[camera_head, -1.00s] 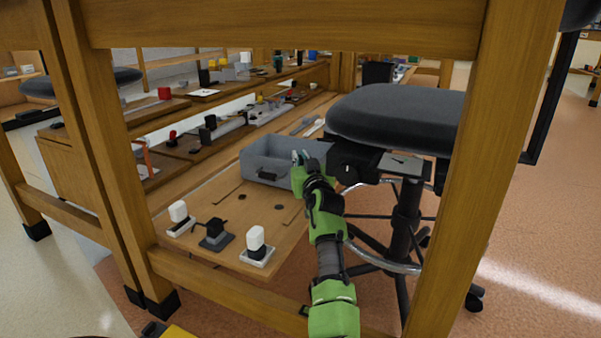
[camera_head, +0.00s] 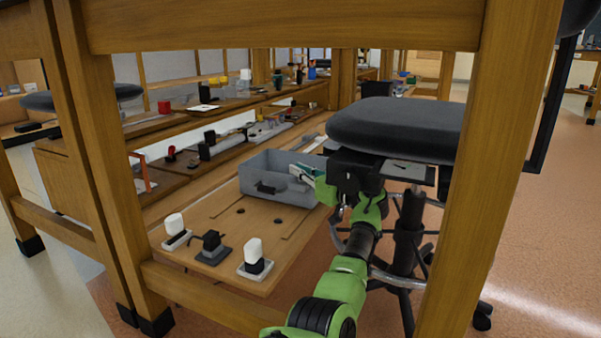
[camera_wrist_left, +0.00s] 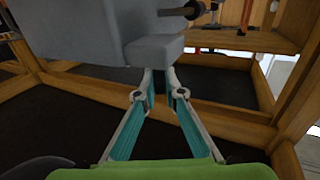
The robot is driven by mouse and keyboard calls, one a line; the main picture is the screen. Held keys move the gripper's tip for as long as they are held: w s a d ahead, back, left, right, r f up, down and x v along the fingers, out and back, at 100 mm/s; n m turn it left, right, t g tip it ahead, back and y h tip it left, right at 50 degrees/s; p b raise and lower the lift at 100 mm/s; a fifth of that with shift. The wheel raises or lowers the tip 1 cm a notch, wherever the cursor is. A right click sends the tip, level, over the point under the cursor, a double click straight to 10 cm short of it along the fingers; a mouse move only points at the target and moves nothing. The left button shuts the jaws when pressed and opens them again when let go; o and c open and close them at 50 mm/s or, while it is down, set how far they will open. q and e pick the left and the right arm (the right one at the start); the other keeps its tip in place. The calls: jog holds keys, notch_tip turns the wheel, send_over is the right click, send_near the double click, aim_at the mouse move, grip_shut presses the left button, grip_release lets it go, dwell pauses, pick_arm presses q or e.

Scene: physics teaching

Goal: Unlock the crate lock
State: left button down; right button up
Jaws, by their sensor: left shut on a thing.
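The grey open crate (camera_head: 250,186) stands on a low wooden board, with a dark latch-like piece (camera_head: 265,188) on its front wall. My left gripper (camera_head: 297,171) reaches in from the right, its fingertips at the crate's right-hand rim. In the left wrist view the teal fingers (camera_wrist_left: 163,78) close together at the lower edge of a grey block (camera_wrist_left: 153,50) that seems part of the crate. The exact gripped spot is hard to see. My right gripper is not in view.
Table legs (camera_head: 480,190) frame the view. Two white-topped switches (camera_head: 252,254) and a black one (camera_head: 211,242) stand at the board's front.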

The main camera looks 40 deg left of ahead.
pick_arm(q)
jog(key=shift+n+g, duration=0.3)
jog(key=shift+g, duration=0.2)
jog(key=c, duration=2.1)
grip_release()
jog(key=shift+c, duration=0.2)
jog(key=s+d, duration=0.1)
jog(key=d, duration=1.1)
